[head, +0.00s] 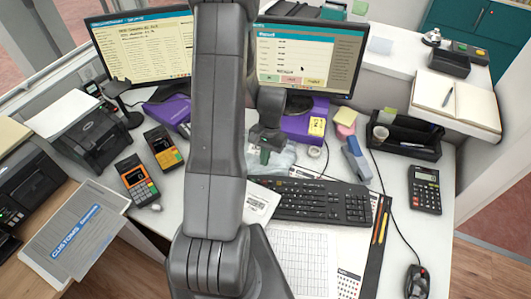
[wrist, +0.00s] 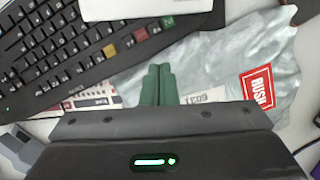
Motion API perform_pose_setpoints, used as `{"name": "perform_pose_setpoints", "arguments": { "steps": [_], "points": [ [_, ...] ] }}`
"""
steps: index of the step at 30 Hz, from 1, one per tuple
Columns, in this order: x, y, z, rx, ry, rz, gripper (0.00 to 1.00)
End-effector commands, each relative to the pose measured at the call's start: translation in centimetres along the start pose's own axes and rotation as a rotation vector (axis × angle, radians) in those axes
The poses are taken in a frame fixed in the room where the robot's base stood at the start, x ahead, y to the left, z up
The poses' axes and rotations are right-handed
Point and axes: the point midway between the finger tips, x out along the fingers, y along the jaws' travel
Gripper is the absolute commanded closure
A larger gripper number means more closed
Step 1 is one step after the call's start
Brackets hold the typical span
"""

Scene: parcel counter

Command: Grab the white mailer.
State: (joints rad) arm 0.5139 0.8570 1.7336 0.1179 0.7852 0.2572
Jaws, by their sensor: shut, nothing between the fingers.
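A pale, silvery-white crinkled plastic mailer (wrist: 215,65) with a red RUSH label lies flat on the counter in the wrist view. In the head view the mailer (head: 284,160) shows only in part behind my gripper, at the far edge of the keyboard. My gripper (head: 264,157) points down at it. In the wrist view the green fingers of my gripper (wrist: 157,72) are together and empty, in front of the mailer beside the keyboard. I cannot tell whether they touch it. My gripper's body hides the mailer's near part.
A black keyboard (head: 318,203) lies right beside the mailer. A flat white printed piece (head: 257,204) lies near my arm; a similar white edge (wrist: 140,8) shows in the wrist view. A stapler (head: 356,158), monitors and a black tray (head: 405,136) crowd the counter.

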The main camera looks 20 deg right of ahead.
Motion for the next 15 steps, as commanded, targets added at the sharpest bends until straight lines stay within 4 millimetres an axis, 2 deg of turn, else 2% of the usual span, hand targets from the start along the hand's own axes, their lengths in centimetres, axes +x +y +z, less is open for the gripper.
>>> {"name": "perform_pose_setpoints", "arguments": {
  "steps": [1,5,10,15],
  "points": [
    [1.6,0.0,-0.1,0.0,-0.001,0.001,1.0],
    [3.7,0.0,-0.1,0.0,-0.002,0.001,1.0],
    [3.8,0.0,2.5,-0.002,-0.002,0.001,1.0],
    [4.1,0.0,3.7,-0.001,-0.001,0.0,1.0]
  ]
}}
